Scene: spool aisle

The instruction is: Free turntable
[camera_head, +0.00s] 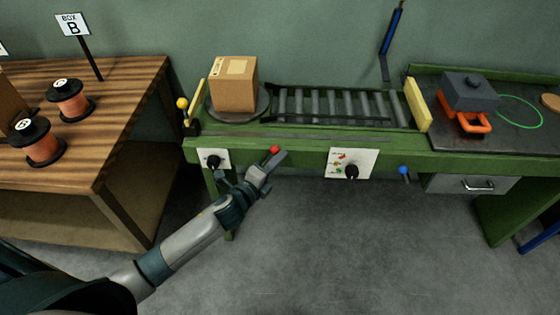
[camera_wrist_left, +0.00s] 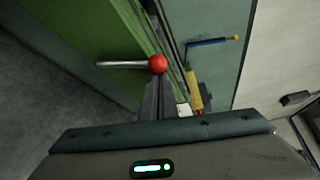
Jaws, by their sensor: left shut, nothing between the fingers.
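The turntable (camera_head: 264,104) is a round grey disc at the left end of the green bench, with a brown cardboard box (camera_head: 234,88) standing on it. A lever with a red ball (camera_head: 275,149) sticks out at the bench's front edge; in the left wrist view its ball (camera_wrist_left: 157,64) ends a thin metal rod. My left gripper (camera_head: 276,160) is shut and empty, its fingertips right at the red ball; they also show in the wrist view (camera_wrist_left: 158,84). Whether they touch it I cannot tell. My right gripper is not in view.
Rollers (camera_head: 335,104) run right from the turntable to a yellow bar (camera_head: 417,104). A left dial panel (camera_head: 213,159), a right dial panel (camera_head: 352,163) and a blue knob (camera_head: 404,170) sit on the front. A wooden table (camera_head: 125,92) with spools stands left. Floor in front is clear.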

